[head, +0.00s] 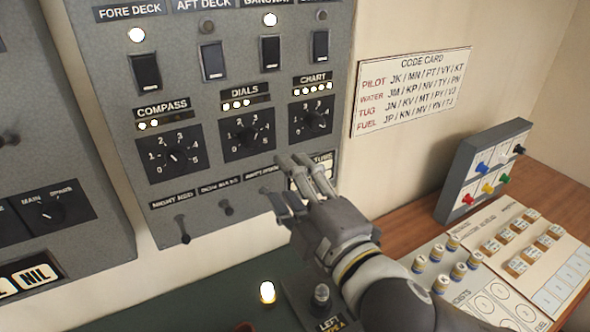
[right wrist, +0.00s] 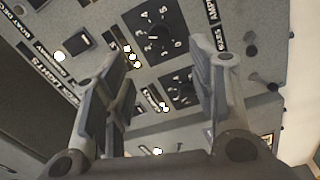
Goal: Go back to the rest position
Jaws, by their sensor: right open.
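My right gripper (head: 291,181) is raised in front of the lower right part of the grey switch panel (head: 190,100). Its fingers point up and left toward the panel, near the lower row of toggles and below the chart dial (head: 313,116). In the right wrist view the two fingers of the right gripper (right wrist: 160,85) stand apart with nothing between them. The panel's dials and lit lamps show beyond and between the fingers in that view. The gripper hides part of a label at the panel's lower right. My left gripper is not in view.
A code card (head: 412,90) hangs on the wall. A grey rack with coloured pegs (head: 484,170) stands on the wooden desk (head: 405,213). Boards with pegs and lettered blocks (head: 519,267) lie at the lower right. A lit lamp (head: 267,292) is on the console below.

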